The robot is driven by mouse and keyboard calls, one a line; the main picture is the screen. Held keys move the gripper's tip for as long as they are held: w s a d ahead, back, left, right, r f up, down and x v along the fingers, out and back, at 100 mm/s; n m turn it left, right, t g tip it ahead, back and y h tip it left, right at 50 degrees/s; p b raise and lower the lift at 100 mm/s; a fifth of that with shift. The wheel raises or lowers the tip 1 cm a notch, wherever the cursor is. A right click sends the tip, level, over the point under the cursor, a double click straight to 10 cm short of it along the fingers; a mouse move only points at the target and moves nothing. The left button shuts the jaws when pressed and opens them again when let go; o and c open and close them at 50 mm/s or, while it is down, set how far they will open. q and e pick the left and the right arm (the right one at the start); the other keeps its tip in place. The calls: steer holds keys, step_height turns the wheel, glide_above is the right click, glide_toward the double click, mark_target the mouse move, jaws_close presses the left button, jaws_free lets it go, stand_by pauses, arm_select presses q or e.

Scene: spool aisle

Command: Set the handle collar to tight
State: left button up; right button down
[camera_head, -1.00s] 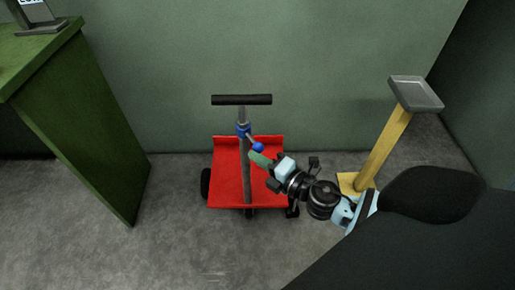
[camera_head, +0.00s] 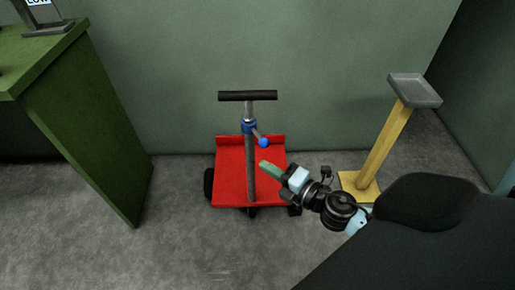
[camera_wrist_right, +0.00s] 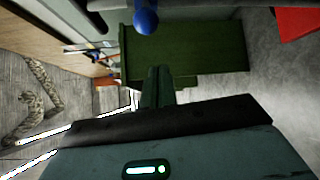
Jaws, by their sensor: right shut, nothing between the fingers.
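The blue handle collar (camera_head: 249,127) sits on the grey upright post of a red cart (camera_head: 233,172), below the black T-handle (camera_head: 247,96). A short lever ending in a blue ball knob (camera_head: 264,142) points down and to the right from the collar. My right gripper (camera_head: 265,164) is shut and empty, just below and apart from the knob in the head view. In the right wrist view the blue ball (camera_wrist_right: 146,21) shows at the top, beyond the shut fingers (camera_wrist_right: 157,88). Any tight marking on the collar is too small to see. My left gripper is out of view.
A green cabinet (camera_head: 85,140) stands at the left with a small sign (camera_head: 42,14) on top. A yellow post with a grey tray top (camera_head: 414,90) stands right of the cart. A green wall is close behind. Grey floor is clear left of the cart.

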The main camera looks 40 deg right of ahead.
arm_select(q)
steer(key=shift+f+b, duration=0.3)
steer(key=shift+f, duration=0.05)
arm_select(e)
steer(key=shift+d+v, duration=0.25)
steer(key=shift+v, duration=1.1)
steer(key=shift+d+v, duration=0.25)
steer(key=shift+v, duration=1.1)
steer(key=shift+w, duration=0.1)
